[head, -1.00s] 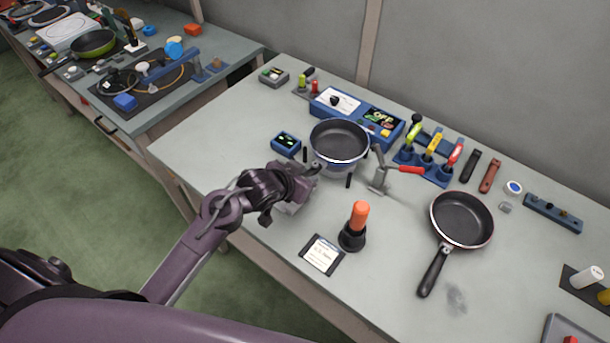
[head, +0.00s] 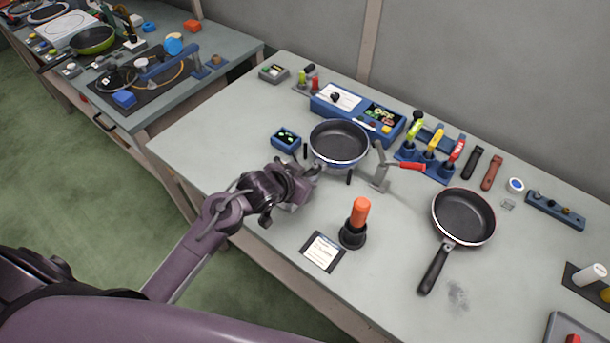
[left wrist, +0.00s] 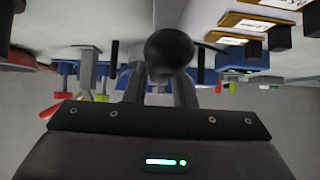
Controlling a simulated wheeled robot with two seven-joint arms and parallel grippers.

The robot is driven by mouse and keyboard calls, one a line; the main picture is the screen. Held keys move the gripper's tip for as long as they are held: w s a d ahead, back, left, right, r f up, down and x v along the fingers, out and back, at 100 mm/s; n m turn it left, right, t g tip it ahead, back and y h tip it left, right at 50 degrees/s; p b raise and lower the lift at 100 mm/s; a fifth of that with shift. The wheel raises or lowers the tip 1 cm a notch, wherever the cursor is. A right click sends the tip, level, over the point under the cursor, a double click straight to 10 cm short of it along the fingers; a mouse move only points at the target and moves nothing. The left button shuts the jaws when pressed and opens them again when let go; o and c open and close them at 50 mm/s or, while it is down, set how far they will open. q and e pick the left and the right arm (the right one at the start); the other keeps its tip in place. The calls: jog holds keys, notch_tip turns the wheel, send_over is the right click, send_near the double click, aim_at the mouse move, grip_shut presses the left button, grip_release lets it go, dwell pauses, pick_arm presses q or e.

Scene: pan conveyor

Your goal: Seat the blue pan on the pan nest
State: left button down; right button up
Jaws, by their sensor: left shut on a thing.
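The blue pan (head: 339,143), with a dark inside and a blue outer wall, is level and upright at the middle of the table. My left gripper (head: 308,172) is shut on its handle, at the pan's near left. In the left wrist view the handle's dark round end (left wrist: 169,50) shows between the fingers. The pan nest is mostly hidden under the pan; dark upright posts (head: 349,178) stand around the pan. I cannot tell whether the pan's base touches the nest. My right gripper is not in view.
A toggle clamp with a red handle (head: 411,166) stands close at the pan's right. A blue control box (head: 357,114) is behind. An orange-handled tool (head: 360,212) stands in front. A second, dark pan (head: 464,217) lies at the right.

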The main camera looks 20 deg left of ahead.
pick_arm(q)
jog(key=shift+f, duration=0.45)
jog(key=c, duration=1.3)
grip_release()
jog(key=shift+o, duration=0.9)
jog(key=shift+f, duration=0.15)
jog(key=v, duration=0.8)
